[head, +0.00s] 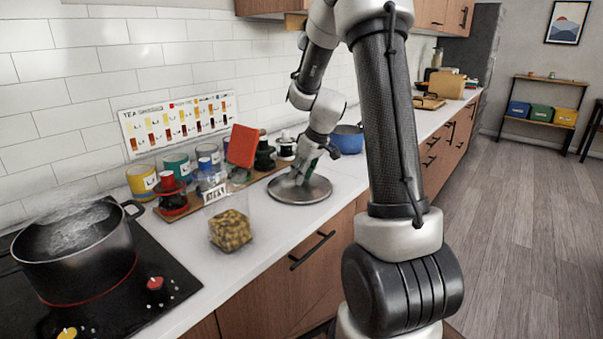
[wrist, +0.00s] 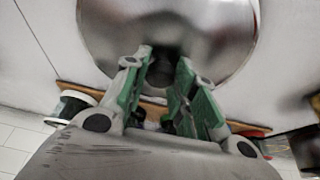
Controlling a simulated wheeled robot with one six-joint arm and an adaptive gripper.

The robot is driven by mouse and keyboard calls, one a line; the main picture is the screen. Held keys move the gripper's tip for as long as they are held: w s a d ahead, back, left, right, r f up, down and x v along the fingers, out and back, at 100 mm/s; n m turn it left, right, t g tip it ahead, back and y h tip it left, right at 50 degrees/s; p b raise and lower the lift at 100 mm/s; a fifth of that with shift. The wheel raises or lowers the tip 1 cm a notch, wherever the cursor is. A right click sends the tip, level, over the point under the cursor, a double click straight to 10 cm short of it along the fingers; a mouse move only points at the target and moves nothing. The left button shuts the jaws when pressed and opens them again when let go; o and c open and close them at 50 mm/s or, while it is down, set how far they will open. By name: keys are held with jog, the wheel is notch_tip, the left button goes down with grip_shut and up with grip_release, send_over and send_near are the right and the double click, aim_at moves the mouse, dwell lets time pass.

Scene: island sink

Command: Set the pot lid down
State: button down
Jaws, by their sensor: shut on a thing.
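The pot lid (head: 312,190) is a round, shiny metal lid, lying flat on or just above the white counter beside the wooden board. The head view does not show clearly whether its rim touches the counter. It fills the upper part of the wrist view (wrist: 220,35). My gripper (head: 302,178) comes down over the lid's middle, its green-padded fingers closed on the dark knob (wrist: 163,72). The fingers partly hide the knob. A dark pot (head: 75,262) without a cover steams on the black cooktop at the left.
A wooden board (head: 200,207) with several jars and canisters runs along the wall behind the lid. A clear container of yellowish cubes (head: 230,232) stands left of the lid. A blue bowl (head: 347,138) is behind it. Bare counter (head: 272,240) lies in front.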

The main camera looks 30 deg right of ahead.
jog(key=c, duration=1.1)
grip_release()
jog(key=shift+c, duration=0.2)
jog(key=v, duration=1.2)
jog(key=s+a+r+m, duration=0.1)
jog(key=s+a+r, duration=0.25)
jog(key=s, duration=0.35)
jog(key=s+a+r+m, duration=0.1)
jog(key=s+a+r, duration=0.1)
jog(key=s+a, duration=0.35)
jog(key=s+f+m+h, duration=0.1)
jog(key=s+m, duration=0.1)
jog(key=s, duration=1.1)
jog(key=shift+a+f+h, duration=0.15)
jog(key=shift+f+h, duration=0.05)
jog(key=shift+h, duration=0.1)
jog(key=shift+s, duration=0.1)
